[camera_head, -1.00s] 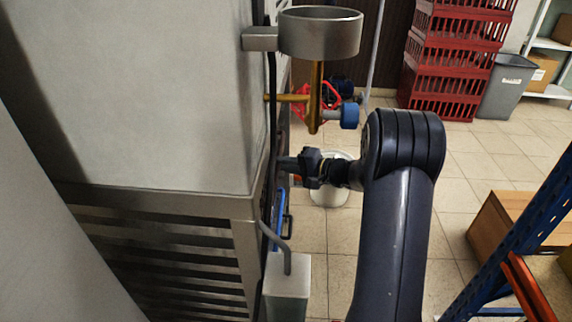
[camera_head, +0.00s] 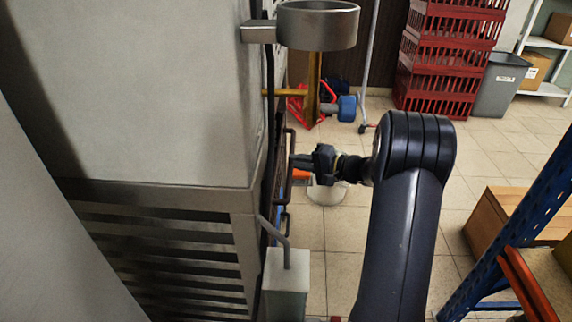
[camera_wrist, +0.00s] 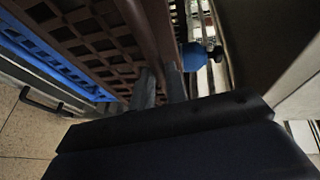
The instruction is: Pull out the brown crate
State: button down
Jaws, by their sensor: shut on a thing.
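The brown crate (camera_wrist: 90,42) has a lattice wall that fills the upper left of the wrist view. A brown bar handle (camera_wrist: 143,30) stands along its front. In the head view only a thin edge of the crate (camera_head: 280,165) shows past the big grey cabinet, with the dark handle (camera_head: 290,142) sticking out. My gripper (camera_wrist: 160,88) has its two fingers on either side of the handle and is shut on it. In the head view my gripper (camera_head: 296,161) reaches left to the handle. Most of the crate is hidden.
A metal ring bracket (camera_head: 318,28) and blue knob (camera_head: 347,108) stick out above my gripper. A grey box (camera_head: 287,285) stands below. Tiled floor is free right of the cabinet.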

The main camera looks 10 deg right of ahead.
jog(key=s+d, duration=0.3)
jog(key=d, duration=0.7)
jog(key=s+d, duration=0.3)
jog(key=d, duration=0.6)
jog(key=shift+s+d, duration=0.25)
jog(key=shift+d, duration=0.15)
jog(key=shift+f, duration=0.1)
jog(key=c, duration=1.4)
grip_release()
jog(key=shift+d, duration=0.1)
jog(key=p+v, duration=0.3)
jog(key=v, duration=0.7)
jog(key=shift+s+d, duration=0.25)
